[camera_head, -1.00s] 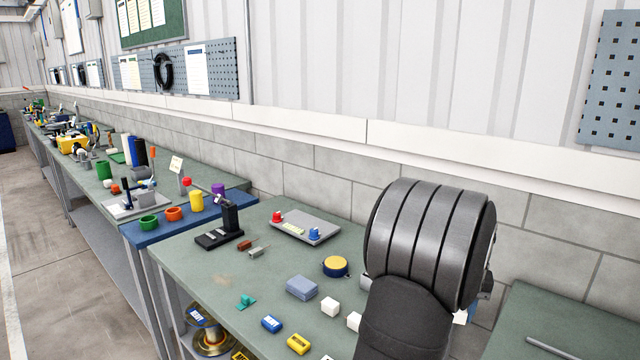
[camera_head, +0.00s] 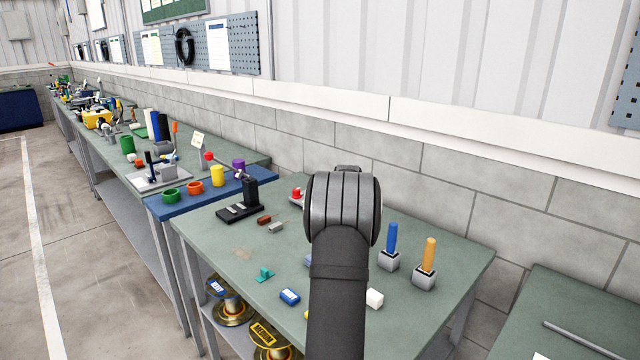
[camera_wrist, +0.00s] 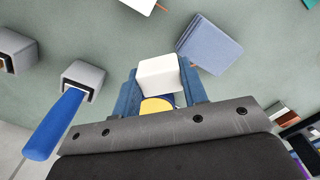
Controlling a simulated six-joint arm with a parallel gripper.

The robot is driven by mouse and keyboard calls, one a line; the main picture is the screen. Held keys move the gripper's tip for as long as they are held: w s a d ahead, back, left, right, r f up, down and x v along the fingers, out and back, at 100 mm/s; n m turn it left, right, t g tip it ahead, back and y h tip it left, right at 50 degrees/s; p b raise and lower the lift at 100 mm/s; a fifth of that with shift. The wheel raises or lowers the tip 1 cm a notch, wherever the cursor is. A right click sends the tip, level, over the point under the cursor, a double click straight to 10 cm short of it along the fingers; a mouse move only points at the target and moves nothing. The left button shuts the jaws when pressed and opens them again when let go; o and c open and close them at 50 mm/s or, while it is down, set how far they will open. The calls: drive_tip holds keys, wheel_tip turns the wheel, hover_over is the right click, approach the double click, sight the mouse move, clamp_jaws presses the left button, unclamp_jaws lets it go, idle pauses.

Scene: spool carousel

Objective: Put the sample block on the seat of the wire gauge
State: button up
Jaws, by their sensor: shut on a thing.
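In the wrist view, my gripper (camera_wrist: 166,90) is shut on a white block, likely the sample block (camera_wrist: 159,74), which sits between its blue fingers. The block appears held above the green bench top. In the head view my own arm hides the fingers and the held block. What looks like the wire gauge (camera_head: 242,203), a black base with an upright post, stands at the far left part of the bench, left of my arm. Its seat is too small to make out.
Small brown (camera_head: 264,220) and grey (camera_head: 275,228) blocks lie beside the gauge. Blue-handled (camera_head: 391,238) and orange-handled (camera_head: 429,254) tools stand in grey holders right of my arm. A grey-blue block (camera_wrist: 210,44) lies near the held block in the wrist view. Another white block (camera_head: 374,298) lies right.

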drive_tip(key=w+d+r, duration=0.5)
drive_tip(key=w, duration=0.1)
drive_tip(key=w+a+f, duration=0.2)
drive_tip(key=a, duration=0.1)
drive_tip(key=w+a+f, duration=0.2)
drive_tip(key=a, duration=0.1)
drive_tip(key=w+a+f, duration=0.2)
drive_tip(key=a+f, duration=0.1)
drive_tip(key=a, duration=0.1)
drive_tip(key=shift+w+f, duration=0.1)
drive_tip(key=shift+f, duration=2)
drive_tip(key=shift+f, duration=0.15)
drive_tip(key=o, duration=1)
drive_tip(key=shift+c, duration=0.2)
